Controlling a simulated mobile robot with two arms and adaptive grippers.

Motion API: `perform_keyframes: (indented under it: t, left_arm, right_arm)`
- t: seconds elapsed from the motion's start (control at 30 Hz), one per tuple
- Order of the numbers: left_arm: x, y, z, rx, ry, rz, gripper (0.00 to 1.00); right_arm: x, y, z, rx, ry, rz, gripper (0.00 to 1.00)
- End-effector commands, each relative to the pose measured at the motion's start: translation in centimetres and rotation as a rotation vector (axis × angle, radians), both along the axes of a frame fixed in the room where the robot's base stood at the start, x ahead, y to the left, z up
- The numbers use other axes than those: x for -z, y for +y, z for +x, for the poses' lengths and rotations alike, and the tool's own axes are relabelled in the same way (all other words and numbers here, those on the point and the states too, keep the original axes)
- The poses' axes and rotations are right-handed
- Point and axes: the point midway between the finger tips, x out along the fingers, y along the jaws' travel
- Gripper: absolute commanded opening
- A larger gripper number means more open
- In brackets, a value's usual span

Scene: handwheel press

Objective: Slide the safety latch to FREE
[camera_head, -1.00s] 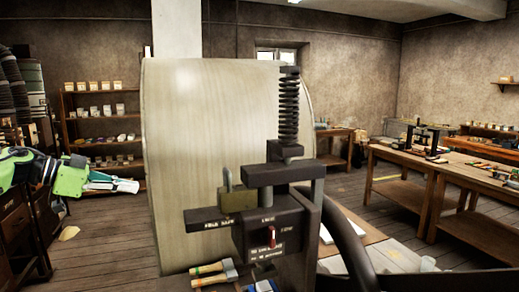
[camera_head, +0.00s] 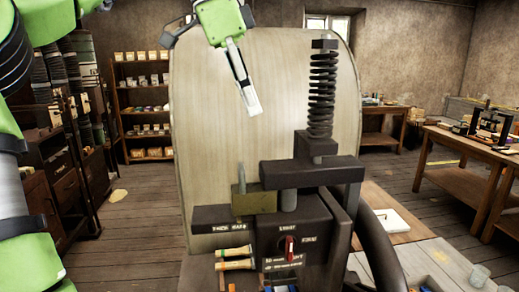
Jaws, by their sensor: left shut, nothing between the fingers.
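The dark press (camera_head: 318,172) stands in the middle, with a tall coil spring above its head block. On its front box is a small red and white latch lever (camera_head: 289,246), standing about upright. A small label sits above it and another to its right; I cannot read them surely. My left gripper (camera_head: 253,108) is shut and empty, fingers pointing down, in front of the pale round panel. In the picture it is above and left of the latch, clear of it. My right gripper is not in view.
A brass padlock (camera_head: 253,201) sits on the press's left ledge, left of the latch. Wooden-handled tools (camera_head: 235,258) lie below it. A dark handwheel (camera_head: 378,245) curves at the right. Workbenches (camera_head: 465,150) stand further right. The air before the latch looks clear.

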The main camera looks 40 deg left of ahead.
Motion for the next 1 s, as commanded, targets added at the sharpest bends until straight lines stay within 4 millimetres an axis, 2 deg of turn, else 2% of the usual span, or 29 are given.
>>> perform_keyframes:
  t: [0.27,0.43,0.67,0.93,1.0]
  left_arm:
    - [0.0,0.0,0.0,0.001,-0.001,0.0,0.0]
    - [1.0,-0.2,0.3,0.002,0.0,0.0,0.0]
    - [4.7,-1.1,1.3,0.005,0.002,-0.001,0.0]
    - [9.6,-2.3,2.7,0.005,0.001,-0.003,0.0]
    - [9.3,-1.3,1.7,0.003,-0.006,-0.006,0.0]
  right_arm:
    - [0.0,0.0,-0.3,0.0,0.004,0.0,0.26]
    - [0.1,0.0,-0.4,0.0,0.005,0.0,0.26]
    - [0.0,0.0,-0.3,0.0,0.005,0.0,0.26]
    - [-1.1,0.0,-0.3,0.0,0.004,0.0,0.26]
    - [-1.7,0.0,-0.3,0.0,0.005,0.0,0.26]
